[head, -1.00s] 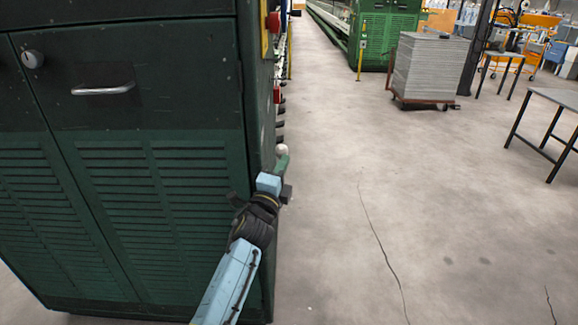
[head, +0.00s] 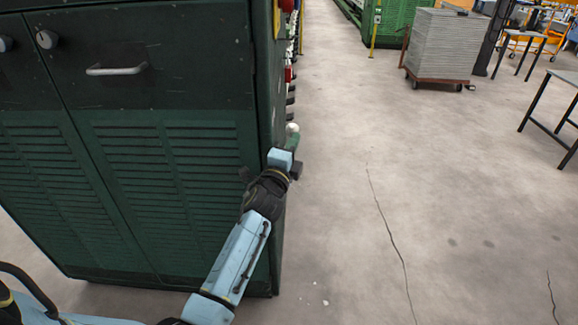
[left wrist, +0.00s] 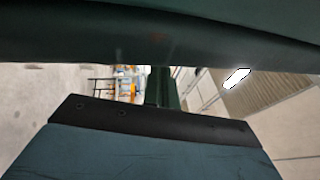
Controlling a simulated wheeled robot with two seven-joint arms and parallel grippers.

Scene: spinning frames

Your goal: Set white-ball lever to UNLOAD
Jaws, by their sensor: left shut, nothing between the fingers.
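The white ball (head: 292,128) shows small at the right edge of the dark green machine cabinet (head: 160,80). A short green part (head: 294,142) lies just below it; I cannot tell whether it is the lever's arm. My left gripper (head: 294,160) is shut and empty, at the cabinet's right side just below the ball. Whether it touches the lever is not clear. In the left wrist view, a dark green bar (left wrist: 160,45) crosses the top, close to the camera, and a green upright (left wrist: 162,88) stands behind. No UNLOAD marking is readable. My right gripper is not in view.
The cabinet fills the left, with louvred doors and a metal handle (head: 117,70). Open concrete floor (head: 400,180) lies to the right. A stack of grey sheets on a trolley (head: 440,45) and a dark-legged table (head: 550,110) stand farther off.

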